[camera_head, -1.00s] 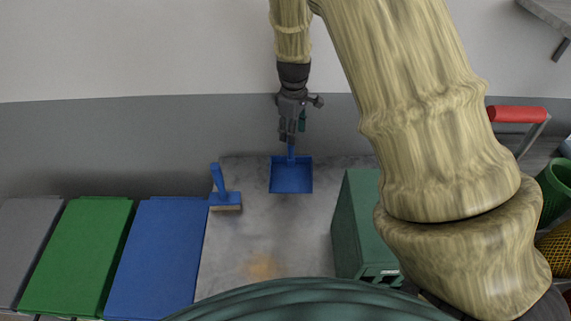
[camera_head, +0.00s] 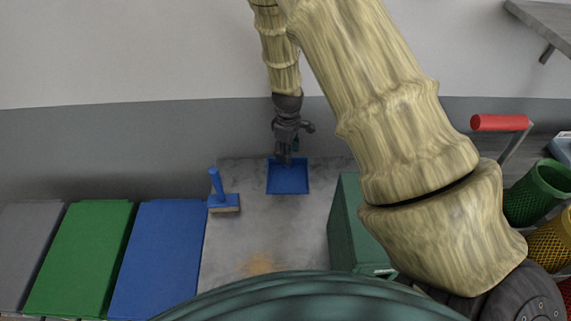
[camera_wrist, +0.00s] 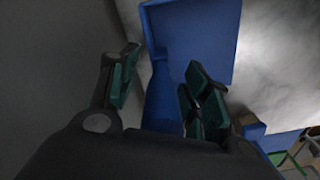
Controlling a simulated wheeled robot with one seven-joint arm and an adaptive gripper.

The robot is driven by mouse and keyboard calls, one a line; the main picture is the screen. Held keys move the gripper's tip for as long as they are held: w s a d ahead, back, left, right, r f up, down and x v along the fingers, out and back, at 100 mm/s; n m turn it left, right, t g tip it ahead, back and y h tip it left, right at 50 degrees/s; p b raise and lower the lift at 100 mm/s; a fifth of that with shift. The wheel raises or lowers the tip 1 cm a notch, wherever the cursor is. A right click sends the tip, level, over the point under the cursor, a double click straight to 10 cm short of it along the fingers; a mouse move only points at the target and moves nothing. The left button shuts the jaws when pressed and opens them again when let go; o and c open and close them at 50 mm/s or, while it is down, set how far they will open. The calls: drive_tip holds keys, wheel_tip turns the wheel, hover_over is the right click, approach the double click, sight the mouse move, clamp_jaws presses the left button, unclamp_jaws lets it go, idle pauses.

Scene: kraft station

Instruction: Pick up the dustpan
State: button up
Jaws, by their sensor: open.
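The blue dustpan (camera_head: 288,179) lies on the grey floor near the back wall in the head view. Its handle points toward the wall and is mostly hidden there by my gripper (camera_head: 286,156). In the wrist view, the dustpan's pan (camera_wrist: 205,35) fills the top middle, and its handle (camera_wrist: 160,98) runs down between the fingers of my gripper (camera_wrist: 158,88). The gripper is open, with one finger on each side of the handle. I cannot tell whether either finger touches it.
A blue hand brush (camera_head: 224,203) stands left of the dustpan. Grey, green and blue lidded bins (camera_head: 158,258) line the left. A dark green box (camera_head: 345,225) is on the right. Wire-mesh baskets (camera_head: 538,190) and a red handle (camera_head: 499,122) are farther right. The wall is close behind.

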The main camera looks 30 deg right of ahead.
drive_tip(key=shift+f, duration=0.25)
clamp_jaws()
drive_tip(key=shift+r, duration=0.15)
